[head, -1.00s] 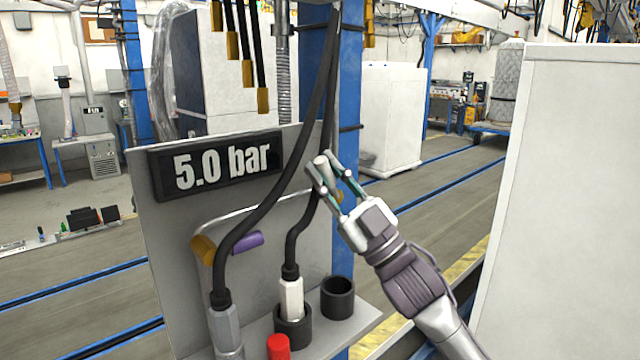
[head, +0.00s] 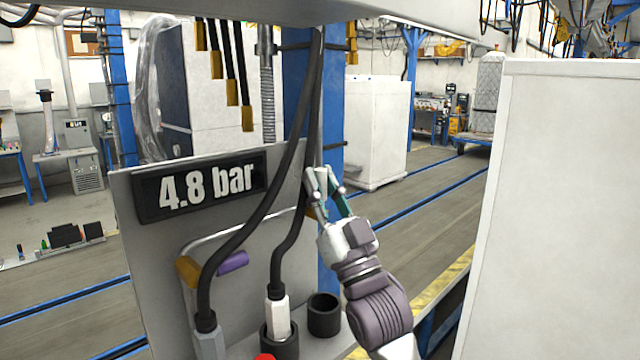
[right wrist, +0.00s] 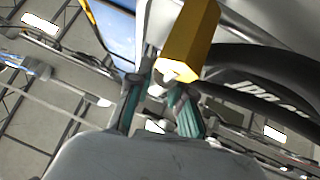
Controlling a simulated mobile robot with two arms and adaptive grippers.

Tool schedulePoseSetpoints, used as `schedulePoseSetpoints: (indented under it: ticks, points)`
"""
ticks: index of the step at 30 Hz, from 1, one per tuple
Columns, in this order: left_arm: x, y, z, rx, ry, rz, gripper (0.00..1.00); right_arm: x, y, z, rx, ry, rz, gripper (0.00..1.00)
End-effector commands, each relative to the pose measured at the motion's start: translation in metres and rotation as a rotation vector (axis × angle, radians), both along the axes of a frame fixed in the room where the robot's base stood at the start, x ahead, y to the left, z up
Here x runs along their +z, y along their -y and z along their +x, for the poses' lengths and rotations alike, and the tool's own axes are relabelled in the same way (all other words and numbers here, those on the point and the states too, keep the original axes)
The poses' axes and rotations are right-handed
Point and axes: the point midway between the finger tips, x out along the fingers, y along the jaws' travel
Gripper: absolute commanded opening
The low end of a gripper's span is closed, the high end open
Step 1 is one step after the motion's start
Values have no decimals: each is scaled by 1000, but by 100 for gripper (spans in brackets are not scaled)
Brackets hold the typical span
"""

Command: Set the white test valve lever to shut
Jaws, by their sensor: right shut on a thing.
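The white test valve lever (head: 313,178) shows as a small pale piece at the right edge of the panel, mostly covered by my gripper. My right gripper (head: 322,184) is shut on it, fingers pointing up. In the right wrist view, a white piece (right wrist: 168,74) sits between the teal fingers at the end of a gold valve body (right wrist: 190,40). The lever's exact angle is hard to tell. The pressure display (head: 208,185) reads 4.8 bar. My left gripper is not in view.
A purple lever (head: 232,262) sits on another gold valve (head: 187,270) on the grey panel (head: 150,245). Black hoses (head: 255,215) hang in front, close to my right gripper. An empty black socket (head: 324,316) is below. A white cabinet (head: 570,200) stands at the right.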

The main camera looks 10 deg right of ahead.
Motion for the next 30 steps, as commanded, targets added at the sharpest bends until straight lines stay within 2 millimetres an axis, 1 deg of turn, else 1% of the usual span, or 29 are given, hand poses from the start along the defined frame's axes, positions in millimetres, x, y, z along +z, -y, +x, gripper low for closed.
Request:
schedulePoseSetpoints:
  ticks: [8,9,13,23,26,30]
  points:
    - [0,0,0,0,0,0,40,1,1,0,1,0,3,0]
    - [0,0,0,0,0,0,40,1,1,0,1,0,3,25]
    - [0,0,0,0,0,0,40,1,1,0,1,0,2,46]
    - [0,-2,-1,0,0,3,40,-1,1,-1,1,0,1,46]
    - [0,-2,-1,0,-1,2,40,-8,4,-6,0,-1,0,46]
    - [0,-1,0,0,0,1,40,-26,11,-23,0,-3,0,46]
